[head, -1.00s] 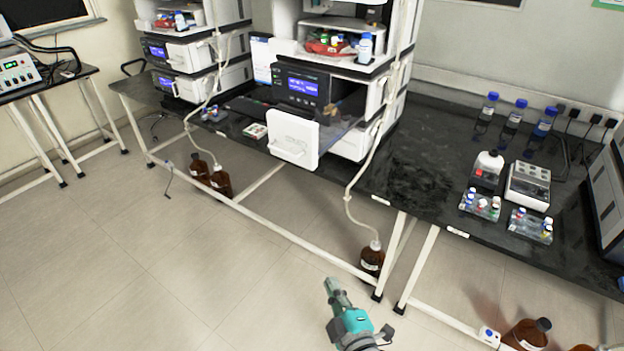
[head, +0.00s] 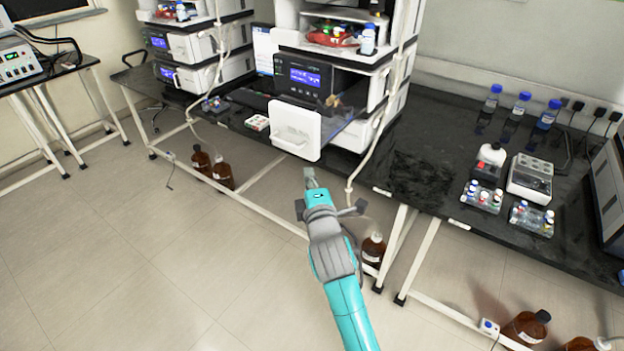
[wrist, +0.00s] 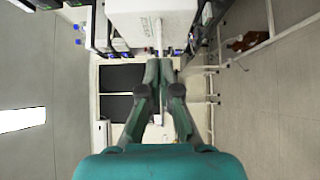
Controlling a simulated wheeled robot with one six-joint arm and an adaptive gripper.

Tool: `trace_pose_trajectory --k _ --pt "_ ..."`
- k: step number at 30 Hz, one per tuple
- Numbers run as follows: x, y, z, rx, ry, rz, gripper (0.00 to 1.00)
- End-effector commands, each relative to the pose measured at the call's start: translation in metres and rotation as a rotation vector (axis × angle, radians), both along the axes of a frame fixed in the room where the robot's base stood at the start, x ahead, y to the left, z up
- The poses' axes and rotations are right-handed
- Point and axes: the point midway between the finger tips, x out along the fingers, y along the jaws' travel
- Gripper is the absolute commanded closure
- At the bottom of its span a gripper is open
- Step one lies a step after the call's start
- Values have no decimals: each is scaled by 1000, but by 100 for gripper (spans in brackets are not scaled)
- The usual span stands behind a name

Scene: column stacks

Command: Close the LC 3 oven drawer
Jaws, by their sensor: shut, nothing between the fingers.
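The oven drawer (head: 295,130) has a white front panel with a handle. It is pulled out from the middle stack (head: 303,80), past the bench's front edge. In the wrist view the white drawer front (wrist: 152,20) is at the top centre, just beyond the fingertips. My gripper (head: 309,178) is below and in front of the drawer front in the head view. It also shows in the wrist view (wrist: 158,66), with its fingertips together and nothing between them. In the head view it looks apart from the panel; in the wrist view I cannot tell if it touches.
A pale tube (head: 362,150) hangs just right of the drawer to a brown bottle (head: 373,248) under the bench. Another stack (head: 185,60) stands at the left. Racks and vials (head: 482,195) sit on the black bench (head: 420,170). The floor in front is clear.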

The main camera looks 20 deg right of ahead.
Motion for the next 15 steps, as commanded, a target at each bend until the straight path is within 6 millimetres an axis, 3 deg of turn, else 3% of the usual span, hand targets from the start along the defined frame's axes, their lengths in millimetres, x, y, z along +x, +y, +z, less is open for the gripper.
trace_pose_trajectory --k 9,15 --pt "60 -10 1 2 -1 0 100" --pt "78 -31 0 3 0 -1 100"
